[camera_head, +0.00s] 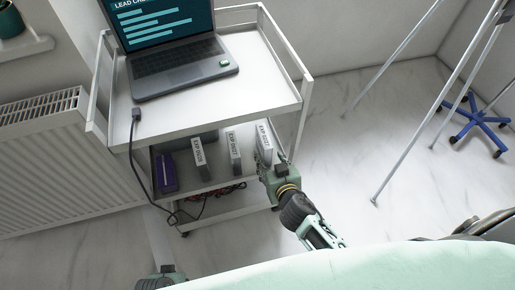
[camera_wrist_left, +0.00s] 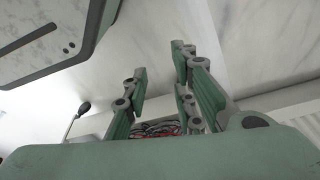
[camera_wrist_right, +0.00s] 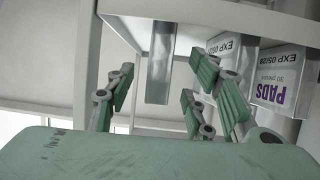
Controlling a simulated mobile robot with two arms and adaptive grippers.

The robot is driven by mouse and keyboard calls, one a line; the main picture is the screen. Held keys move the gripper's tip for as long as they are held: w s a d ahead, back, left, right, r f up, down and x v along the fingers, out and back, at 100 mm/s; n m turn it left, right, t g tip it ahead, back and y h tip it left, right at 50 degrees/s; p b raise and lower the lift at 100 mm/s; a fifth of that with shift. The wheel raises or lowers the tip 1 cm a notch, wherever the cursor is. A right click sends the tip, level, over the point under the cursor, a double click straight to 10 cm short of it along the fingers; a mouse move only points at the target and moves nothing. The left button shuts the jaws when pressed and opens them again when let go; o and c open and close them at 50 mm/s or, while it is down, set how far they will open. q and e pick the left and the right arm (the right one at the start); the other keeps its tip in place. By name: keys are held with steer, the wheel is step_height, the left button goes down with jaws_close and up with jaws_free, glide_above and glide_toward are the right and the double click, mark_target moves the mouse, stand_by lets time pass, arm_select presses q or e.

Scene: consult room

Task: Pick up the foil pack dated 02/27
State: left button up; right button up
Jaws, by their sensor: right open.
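Several upright packs stand on the cart's middle shelf in the head view. The rightmost foil pack (camera_head: 264,142) has a label that seems to read EXP 02/27. A second pack (camera_head: 235,158) stands left of it, its small date unclear. My right gripper (camera_head: 270,165) is at the near side of the rightmost pack. In the right wrist view it is open (camera_wrist_right: 160,68), with a shiny silver pack (camera_wrist_right: 158,65) between the fingers' lines; contact cannot be told. My left gripper (camera_wrist_left: 160,62) has its fingers apart and holds nothing.
Another pack (camera_head: 200,160) and a purple box (camera_head: 165,173) stand farther left. The cart's top (camera_head: 180,110) lies above, with a laptop (camera_head: 175,60) on it. Cables (camera_head: 205,197) lie on the bottom shelf. A radiator (camera_head: 65,150) stands left.

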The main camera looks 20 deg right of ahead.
steer(key=shift+w+a+r, duration=0.1)
steer(key=shift+w+r, duration=0.2)
steer(key=shift+w, duration=0.3)
steer(key=b+x, duration=0.1)
steer(key=x, duration=0.6)
steer(key=shift+w, duration=0.25)
arm_select(q)
steer(key=r, duration=0.1)
steer(key=w+r, duration=0.2)
steer(key=r, duration=0.1)
steer(key=shift+w, duration=0.1)
arm_select(e)
steer(key=shift+c, duration=0.2)
steer(key=c, duration=1.1)
jaws_close()
steer(key=shift+r, duration=0.2)
